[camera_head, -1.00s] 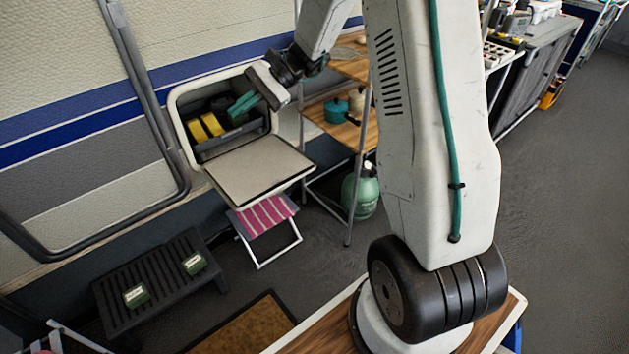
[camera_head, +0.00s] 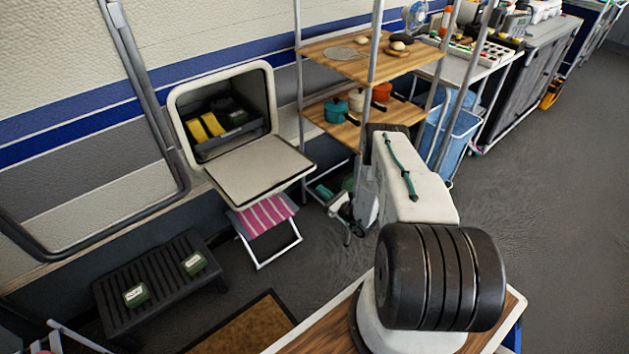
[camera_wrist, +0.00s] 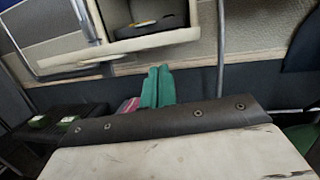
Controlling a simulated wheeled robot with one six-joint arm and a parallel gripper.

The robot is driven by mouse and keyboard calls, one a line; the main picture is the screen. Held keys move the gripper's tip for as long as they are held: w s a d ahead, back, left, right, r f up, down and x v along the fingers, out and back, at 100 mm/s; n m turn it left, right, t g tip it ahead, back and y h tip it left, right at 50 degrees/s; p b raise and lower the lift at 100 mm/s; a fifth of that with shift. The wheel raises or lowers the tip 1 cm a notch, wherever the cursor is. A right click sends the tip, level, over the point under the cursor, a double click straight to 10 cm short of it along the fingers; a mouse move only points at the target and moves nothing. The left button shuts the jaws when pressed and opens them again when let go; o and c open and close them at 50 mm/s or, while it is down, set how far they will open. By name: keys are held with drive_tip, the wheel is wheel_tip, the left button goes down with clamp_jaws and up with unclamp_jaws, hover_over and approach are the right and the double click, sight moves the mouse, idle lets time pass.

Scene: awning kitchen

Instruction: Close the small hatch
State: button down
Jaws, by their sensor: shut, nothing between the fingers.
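The small hatch is open in the trailer wall. Its beige door (camera_head: 258,168) is folded down and sticks out nearly flat below the white-framed opening (camera_head: 222,110). In the wrist view the door (camera_wrist: 130,45) is seen nearly edge-on, above my fingers. My gripper (camera_head: 323,191) is low beside the shelf legs, to the right of the door and below its level, apart from it. Its teal fingers (camera_wrist: 157,85) are together with nothing between them. Part of my arm hides the area behind it.
Inside the compartment are yellow items (camera_head: 206,125) and a dark bin. A pink-striped folding stool (camera_head: 262,215) stands under the door. A black step (camera_head: 158,280) with green boxes stands left. A wooden shelf rack (camera_head: 345,125) stands right, close to my arm.

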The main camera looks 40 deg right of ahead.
drive_tip(key=s+d+f+m+h, duration=0.1)
drive_tip(key=s+f+m+h, duration=0.15)
drive_tip(key=f, duration=0.25)
drive_tip(key=w+r, duration=0.5)
drive_tip(key=w, duration=0.4)
drive_tip(key=shift+a+r, duration=0.15)
drive_tip(key=shift+r, duration=0.15)
drive_tip(key=shift+w+n, duration=0.1)
drive_tip(key=shift+n, duration=0.15)
